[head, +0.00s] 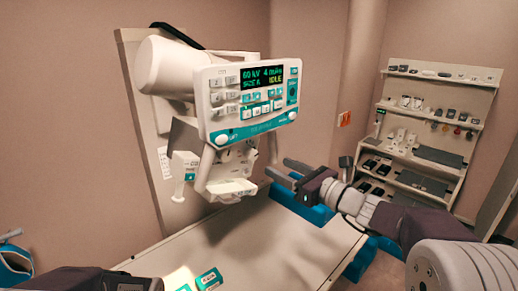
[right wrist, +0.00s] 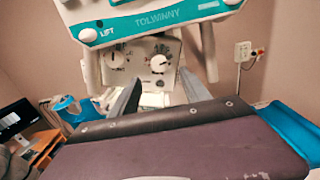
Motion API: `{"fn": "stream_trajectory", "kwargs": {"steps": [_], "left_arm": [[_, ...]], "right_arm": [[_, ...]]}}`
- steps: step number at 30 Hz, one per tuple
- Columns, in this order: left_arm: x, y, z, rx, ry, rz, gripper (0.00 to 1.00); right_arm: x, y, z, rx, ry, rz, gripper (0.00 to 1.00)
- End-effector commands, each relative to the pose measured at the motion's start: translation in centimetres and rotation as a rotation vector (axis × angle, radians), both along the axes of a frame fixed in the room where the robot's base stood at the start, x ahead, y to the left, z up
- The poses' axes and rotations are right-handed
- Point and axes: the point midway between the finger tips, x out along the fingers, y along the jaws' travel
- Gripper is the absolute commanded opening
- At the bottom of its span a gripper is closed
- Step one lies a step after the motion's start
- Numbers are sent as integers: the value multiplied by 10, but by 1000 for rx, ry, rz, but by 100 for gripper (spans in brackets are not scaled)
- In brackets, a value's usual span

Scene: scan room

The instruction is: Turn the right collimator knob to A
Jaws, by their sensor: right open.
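The collimator (head: 226,186) hangs under the X-ray head's control panel (head: 250,100). In the right wrist view its face carries two pale knobs, the left knob (right wrist: 117,58) and the right collimator knob (right wrist: 159,64). The right knob is on a dial with small marks; its lettering is too small to read. My right gripper (head: 279,170) is open, just right of the collimator. In the wrist view its two fingers (right wrist: 160,88) point toward the face, below the right knob and apart from it. My left gripper (head: 90,281) is partly in view at the lower left; its fingers are unclear.
A pale table (head: 240,245) lies below the collimator, with blue parts (head: 300,205) at its far edge. Handle bars flank the collimator. Teal-and-white boxes (head: 208,279) are near my left arm. A stocked shelf (head: 430,125) stands at the right.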

Motion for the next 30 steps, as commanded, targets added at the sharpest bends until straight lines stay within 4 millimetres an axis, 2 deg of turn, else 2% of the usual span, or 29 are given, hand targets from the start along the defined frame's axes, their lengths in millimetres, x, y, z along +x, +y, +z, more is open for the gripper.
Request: {"fn": "stream_trajectory", "kwargs": {"steps": [5,12,16,21,27,30], "left_arm": [[0,0,6,0,1,0,0],[0,0,36,0,1,0,0],[0,0,46,0,1,0,0],[0,0,49,0,1,0,0],[0,0,48,0,1,0,0],[0,0,48,0,1,0,0]], "right_arm": [[8,8,-1,-2,4,4,55],[46,41,2,-3,5,5,55],[61,54,0,-3,4,4,55],[69,60,-3,-4,2,2,55],[69,60,-4,-4,2,2,55],[69,60,-4,-4,2,2,27]]}}
